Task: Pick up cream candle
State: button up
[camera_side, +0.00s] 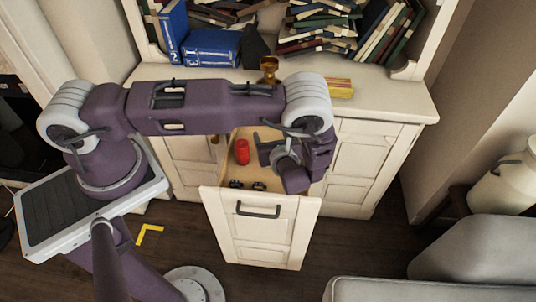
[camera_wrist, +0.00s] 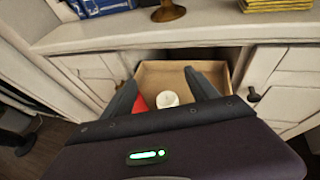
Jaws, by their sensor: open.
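The cream candle (camera_wrist: 167,99) shows in the wrist view as a pale round top inside the open drawer (camera_wrist: 158,75). It lies between my two fingers in that picture, and I cannot tell how far below them it is. My gripper (camera_wrist: 160,80) is open and empty, with one dark finger on each side of the candle. In the side view my gripper (camera_side: 264,148) hangs over the right part of the drawer (camera_side: 259,228). The cream candle is not visible there, apparently hidden by my arm.
A red candle-like cylinder (camera_side: 242,152) stands in the drawer, left of my gripper; part of it shows in the wrist view (camera_wrist: 139,104). Small black items (camera_side: 258,186) lie near the drawer front. A brass goblet (camera_side: 269,69) and yellow books (camera_side: 339,88) sit on the cabinet top.

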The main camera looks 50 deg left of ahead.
notch_tip(320, 180, down, 8)
jog(key=x, duration=0.7)
jog(key=shift+w+a, duration=0.1)
jog(key=shift+a, duration=0.15)
grip_shut()
